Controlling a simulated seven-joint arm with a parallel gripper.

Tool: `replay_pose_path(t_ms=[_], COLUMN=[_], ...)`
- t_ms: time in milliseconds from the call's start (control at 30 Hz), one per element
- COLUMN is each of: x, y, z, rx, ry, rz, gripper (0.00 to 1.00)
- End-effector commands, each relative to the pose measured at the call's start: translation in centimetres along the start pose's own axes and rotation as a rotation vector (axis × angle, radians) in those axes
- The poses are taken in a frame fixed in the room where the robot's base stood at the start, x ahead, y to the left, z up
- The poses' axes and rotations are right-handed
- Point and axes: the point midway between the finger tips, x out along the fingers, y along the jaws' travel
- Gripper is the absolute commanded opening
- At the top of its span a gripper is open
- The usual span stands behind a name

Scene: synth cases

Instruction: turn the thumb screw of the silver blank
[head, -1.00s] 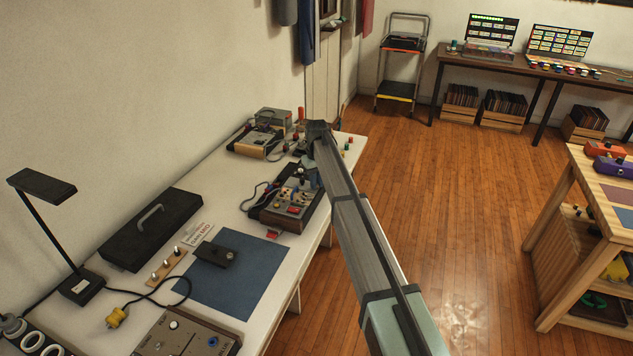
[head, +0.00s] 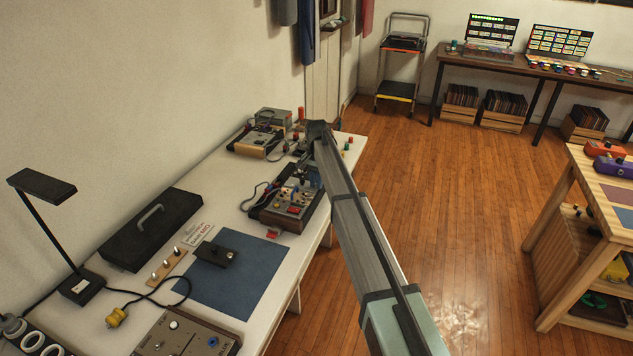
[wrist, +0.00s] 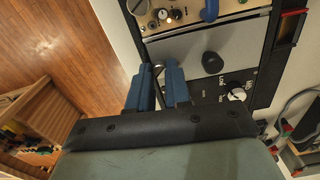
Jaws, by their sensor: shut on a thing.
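The silver blank (wrist: 188,52) is a plain grey panel in a dark synth case, in the middle of the wrist view. A black round knob (wrist: 211,62) sits on it. My gripper (wrist: 160,72) has its two blue fingers at the left edge of the blank. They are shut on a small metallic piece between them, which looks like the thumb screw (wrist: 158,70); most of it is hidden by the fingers. In the head view the synth case (head: 279,213) stands on the white bench, and my arm covers the blank and fingertips.
A module with knobs (wrist: 172,15) lies just above the blank, and a black panel with a white knob (wrist: 237,94) just below. A second case (head: 258,142) stands farther back. Nearer are a blue mat (head: 250,272) and a lamp (head: 45,185).

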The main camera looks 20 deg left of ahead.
Motion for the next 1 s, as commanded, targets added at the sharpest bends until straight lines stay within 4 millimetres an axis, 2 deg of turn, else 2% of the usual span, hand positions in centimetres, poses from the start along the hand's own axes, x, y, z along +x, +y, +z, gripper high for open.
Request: replay_pose_path(t_ms=[400, 933, 967, 1000], x=[0.00, 0.00, 0.00, 0.00], y=[0.00, 0.00, 0.00, 0.00], z=[0.00, 0.00, 0.00, 0.00], rx=[0.172, 0.192, 0.192, 0.192], ry=[0.000, 0.000, 0.000, 0.000], rz=[0.000, 0.000, 0.000, 0.000], gripper=[0.00, 0.00, 0.20, 0.24])
